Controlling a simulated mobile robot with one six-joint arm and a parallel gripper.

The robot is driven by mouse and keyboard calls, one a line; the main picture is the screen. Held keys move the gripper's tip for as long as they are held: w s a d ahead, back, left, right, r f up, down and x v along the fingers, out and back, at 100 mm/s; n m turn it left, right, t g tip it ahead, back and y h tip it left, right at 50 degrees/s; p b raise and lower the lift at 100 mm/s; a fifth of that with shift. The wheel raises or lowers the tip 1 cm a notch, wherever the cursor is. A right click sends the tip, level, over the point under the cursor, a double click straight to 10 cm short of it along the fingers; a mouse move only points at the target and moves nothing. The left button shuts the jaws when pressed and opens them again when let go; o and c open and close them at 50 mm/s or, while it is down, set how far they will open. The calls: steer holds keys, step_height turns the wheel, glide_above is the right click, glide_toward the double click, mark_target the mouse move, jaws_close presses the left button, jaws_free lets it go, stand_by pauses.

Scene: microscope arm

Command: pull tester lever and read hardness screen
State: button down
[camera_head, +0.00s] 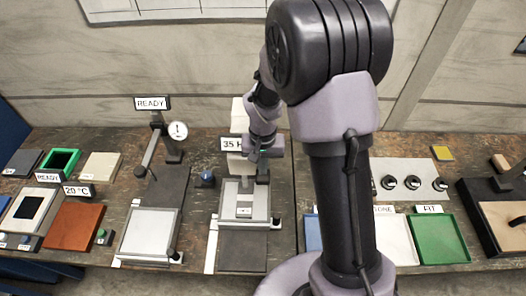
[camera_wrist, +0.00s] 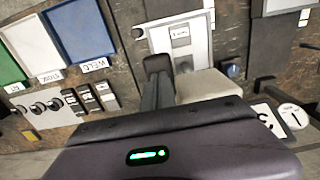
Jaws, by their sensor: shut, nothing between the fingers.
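The hardness tester's screen (camera_head: 231,144) is a white sign that reads "35 H", with its right part hidden behind my wrist. The tester's light grey plate (camera_head: 243,205) carries a small labelled block (camera_head: 244,212); the plate also shows in the wrist view (camera_wrist: 181,48). A dark blue round knob (camera_head: 207,178) stands left of the plate; I cannot tell whether it is the lever's end. My gripper (camera_head: 256,179) is shut and empty, above the back of the plate. In the wrist view its fingers (camera_wrist: 158,66) are together beside a beige block (camera_wrist: 207,86).
To the right are a white tray (camera_head: 398,240), a green tray (camera_head: 440,239) and several black knobs. My arm hides part of the bench.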

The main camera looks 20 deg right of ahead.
step_height(320, 180, up, 6)
steer(key=p, duration=0.4)
steer(key=shift+f, duration=0.1)
step_height(320, 180, up, 18)
steer(key=p, duration=0.2)
steer(key=shift+f, duration=0.25)
stand_by(0.7)
